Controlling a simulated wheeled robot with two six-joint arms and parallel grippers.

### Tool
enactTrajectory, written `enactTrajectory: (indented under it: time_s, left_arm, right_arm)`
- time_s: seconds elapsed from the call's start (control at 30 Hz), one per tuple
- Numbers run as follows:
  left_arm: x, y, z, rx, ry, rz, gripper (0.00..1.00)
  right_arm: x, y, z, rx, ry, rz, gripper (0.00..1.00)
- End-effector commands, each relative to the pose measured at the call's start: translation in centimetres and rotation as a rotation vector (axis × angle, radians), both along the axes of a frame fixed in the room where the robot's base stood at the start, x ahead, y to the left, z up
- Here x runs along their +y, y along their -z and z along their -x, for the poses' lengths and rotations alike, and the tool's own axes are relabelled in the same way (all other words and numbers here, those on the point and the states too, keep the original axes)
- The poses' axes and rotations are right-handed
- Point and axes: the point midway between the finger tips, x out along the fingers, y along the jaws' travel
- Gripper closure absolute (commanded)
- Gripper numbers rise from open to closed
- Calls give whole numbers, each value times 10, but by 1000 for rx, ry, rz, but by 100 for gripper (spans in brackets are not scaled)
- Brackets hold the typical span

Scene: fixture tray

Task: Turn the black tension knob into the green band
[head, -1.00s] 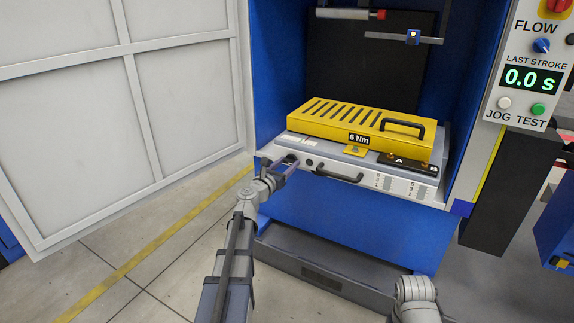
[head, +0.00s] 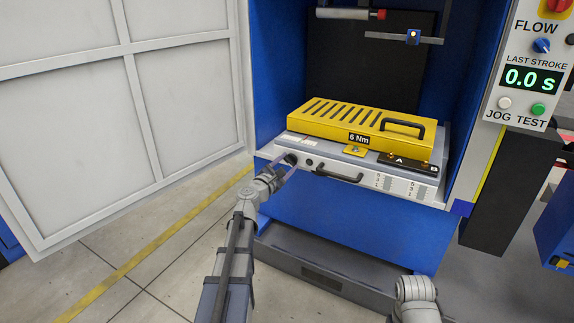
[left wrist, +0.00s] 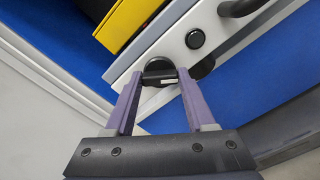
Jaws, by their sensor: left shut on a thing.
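The black tension knob (left wrist: 157,68) sits on the light grey front face of the tray at its left end. It has a crossbar with a white mark, which lies near the lower right end of the bar in the left wrist view. My left gripper (left wrist: 160,83) has one finger at each side of the bar and is shut on the knob. In the head view the left gripper (head: 284,167) meets the front face, and the knob (head: 290,158) shows just beyond its fingers. No green band can be made out in either view.
Right of the knob are a round black button (left wrist: 195,38) and a black handle (head: 340,176). A yellow cover (head: 330,122) marked 6 Nm lies on the tray (head: 300,149). A white panel door (head: 190,90) stands open at left. The floor in front is clear.

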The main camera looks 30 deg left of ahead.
Motion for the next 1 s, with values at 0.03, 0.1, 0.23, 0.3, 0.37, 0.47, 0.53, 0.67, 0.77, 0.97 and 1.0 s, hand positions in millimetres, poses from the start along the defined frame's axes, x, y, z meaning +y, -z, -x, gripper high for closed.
enactTrajectory:
  time_s: [0.03,0.1,0.23,0.3,0.37,0.47,0.53,0.67,0.77,0.97,1.0]
  left_arm:
    - [0,0,0,-2,1,-44,100]
    - [0,0,0,-5,1,-111,100]
    - [0,0,0,-8,1,-234,100]
    - [0,0,0,-10,1,-301,100]
    - [0,0,0,-12,1,-358,100]
    - [0,0,0,-15,1,-453,100]
    - [0,0,0,-18,1,-518,100]
    - [0,0,0,-22,1,-634,100]
    - [-1,0,0,-24,1,-717,100]
    - [-1,0,0,-29,1,-852,100]
    - [-1,0,0,-30,1,-874,100]
  right_arm:
    - [0,0,0,0,0,0,5]
    - [0,0,0,0,0,0,5]
    - [0,0,0,0,0,0,5]
    - [0,0,0,0,0,0,5]
    - [0,0,0,0,0,0,5]
    - [0,0,0,0,0,0,5]
    - [0,0,0,0,0,0,5]
    - [0,0,0,0,0,0,5]
    - [0,0,0,0,0,0,5]
    - [0,0,0,0,0,0,5]
    - [0,0,0,0,0,0,5]
